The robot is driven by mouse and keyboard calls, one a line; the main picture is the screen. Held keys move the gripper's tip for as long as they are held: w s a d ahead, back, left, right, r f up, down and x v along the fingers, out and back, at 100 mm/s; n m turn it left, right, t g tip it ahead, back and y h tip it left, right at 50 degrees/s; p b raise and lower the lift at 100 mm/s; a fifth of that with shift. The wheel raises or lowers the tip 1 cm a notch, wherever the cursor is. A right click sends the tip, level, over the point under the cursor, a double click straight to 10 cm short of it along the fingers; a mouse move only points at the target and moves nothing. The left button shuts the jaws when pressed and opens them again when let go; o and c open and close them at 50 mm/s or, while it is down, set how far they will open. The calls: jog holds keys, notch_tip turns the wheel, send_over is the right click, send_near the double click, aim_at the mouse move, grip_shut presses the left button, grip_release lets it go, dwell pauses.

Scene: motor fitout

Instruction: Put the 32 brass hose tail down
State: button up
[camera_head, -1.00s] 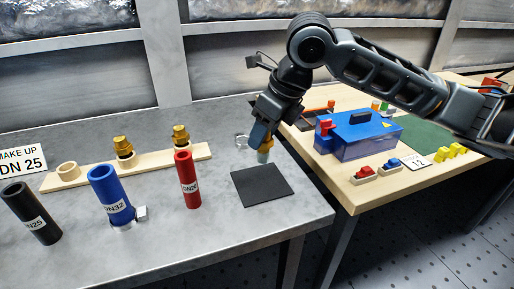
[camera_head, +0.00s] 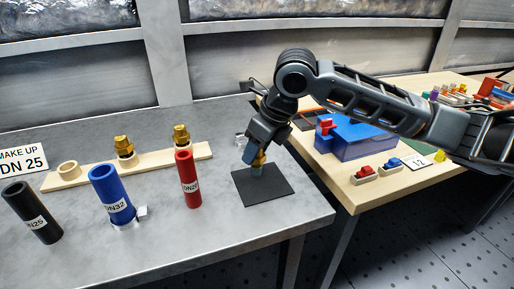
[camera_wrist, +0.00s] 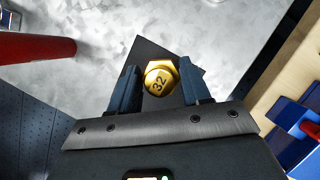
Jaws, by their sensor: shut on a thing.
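The brass hose tail (camera_wrist: 158,82) is marked 32 and sits between the two dark blue fingers of my gripper (camera_wrist: 160,88) in the wrist view. In the head view my gripper (camera_head: 255,163) is shut on the hose tail, just above or at the black square mat (camera_head: 272,190) on the grey bench. The fingers hide much of the hose tail there. I cannot tell whether its lower end touches the mat. The mat also shows under it in the wrist view (camera_wrist: 148,50).
A red hose (camera_head: 188,180), a blue DN32 hose (camera_head: 112,194) and a black DN25 hose (camera_head: 32,213) stand to the left. A wooden rack (camera_head: 90,171) behind them holds two brass fittings. A wooden table (camera_head: 355,198) with a blue box (camera_head: 352,138) is to the right.

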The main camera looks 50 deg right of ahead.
jog(key=o, duration=1.1)
jog(key=shift+o, duration=0.2)
jog(key=shift+r, duration=0.15)
jog(key=shift+r+p, duration=0.2)
jog(key=shift+p, duration=0.15)
jog(key=v, duration=1.1)
jog(key=shift+s+r, duration=0.15)
jog(key=shift+r, duration=0.15)
